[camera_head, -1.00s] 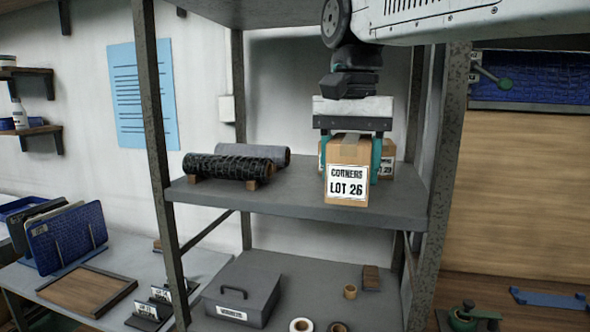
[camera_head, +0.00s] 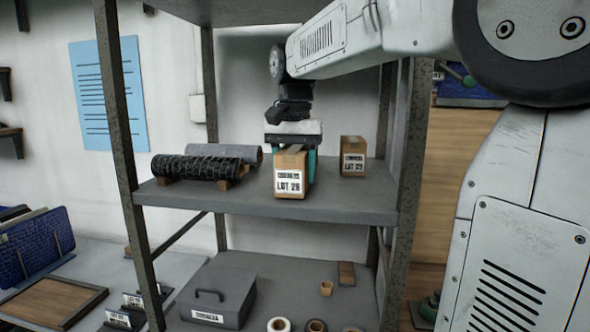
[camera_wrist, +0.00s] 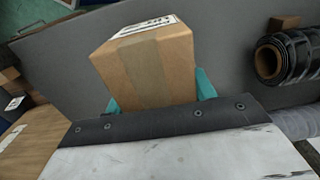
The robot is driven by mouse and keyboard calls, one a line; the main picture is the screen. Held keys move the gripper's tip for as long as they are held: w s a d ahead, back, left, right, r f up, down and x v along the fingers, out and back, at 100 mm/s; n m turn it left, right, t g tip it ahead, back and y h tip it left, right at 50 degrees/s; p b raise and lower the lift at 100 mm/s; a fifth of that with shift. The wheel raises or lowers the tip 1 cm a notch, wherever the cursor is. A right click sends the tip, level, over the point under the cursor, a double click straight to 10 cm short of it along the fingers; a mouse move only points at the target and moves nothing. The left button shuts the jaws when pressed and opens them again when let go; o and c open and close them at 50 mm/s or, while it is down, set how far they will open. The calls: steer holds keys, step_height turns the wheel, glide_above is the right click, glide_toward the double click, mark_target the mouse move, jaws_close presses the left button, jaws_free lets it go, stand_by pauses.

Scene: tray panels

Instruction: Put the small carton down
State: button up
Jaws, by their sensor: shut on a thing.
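The small carton (camera_head: 290,178) is brown, with a white label reading LOT 26. In the head view it stands upright over the middle of the upper shelf (camera_head: 345,203), near the front edge. A second brown carton (camera_head: 353,157) stands apart on the same shelf, to the right and farther back.
Dark rolls (camera_head: 198,167) lie to the left of the held carton. Metal posts (camera_head: 404,150) frame the shelf. The lower shelf holds a grey box (camera_head: 217,295) and several small rolls. Free shelf surface lies between the two cartons.

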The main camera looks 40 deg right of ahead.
mark_target(294, 149)
steer(key=shift+f, duration=0.2)
steer(key=o, duration=1.1)
steer(key=shift+r, duration=3.9)
